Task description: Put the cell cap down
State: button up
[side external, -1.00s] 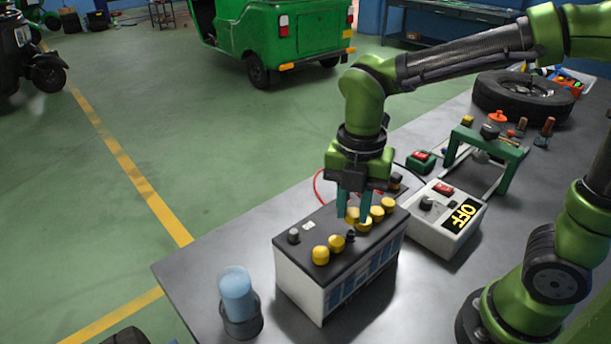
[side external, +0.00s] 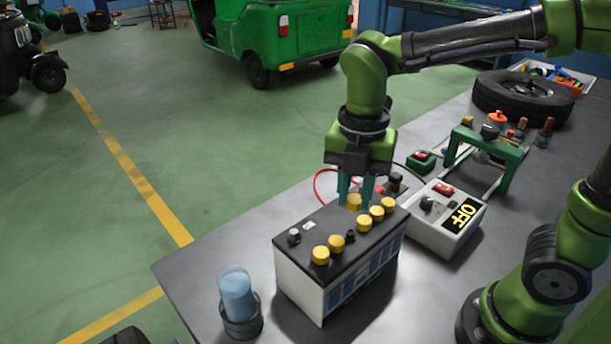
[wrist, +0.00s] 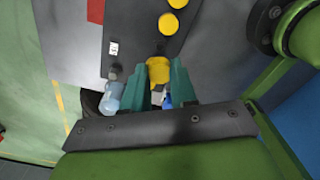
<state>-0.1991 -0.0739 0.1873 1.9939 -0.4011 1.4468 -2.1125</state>
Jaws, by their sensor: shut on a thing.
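My gripper (side external: 355,195) is shut on a yellow cell cap (side external: 354,202) and holds it above the dark top of the battery (side external: 300,287). In the wrist view the held cap (wrist: 158,70) sits between the teal fingertips (wrist: 160,82). Two yellow caps (side external: 328,249) sit on the battery top to the lower left, and three more (side external: 376,213) sit to the right. Between these groups is a small dark spot (side external: 350,236), apparently an uncapped cell opening.
A white box reading OFF (side external: 447,220) and a green stand (side external: 487,150) are to the right. A tyre (side external: 523,96) lies farther back. The bench (side external: 190,270) is clear at the left corner.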

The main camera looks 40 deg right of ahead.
aim_at(354, 198)
notch_tip(354, 198, up, 4)
jog(key=shift+f, duration=0.2)
jog(key=w+d+n, duration=0.2)
jog(key=w+n, duration=0.2)
jog(key=w, duration=1.1)
notch_tip(354, 198, down, 20)
jog(key=shift+s+a+f, duration=0.1)
jog(key=shift+s, duration=0.05)
jog(key=shift+f, duration=2.05)
jog(key=shift+f, duration=0.15)
jog(key=o, duration=0.8)
jog(key=shift+o, duration=0.2)
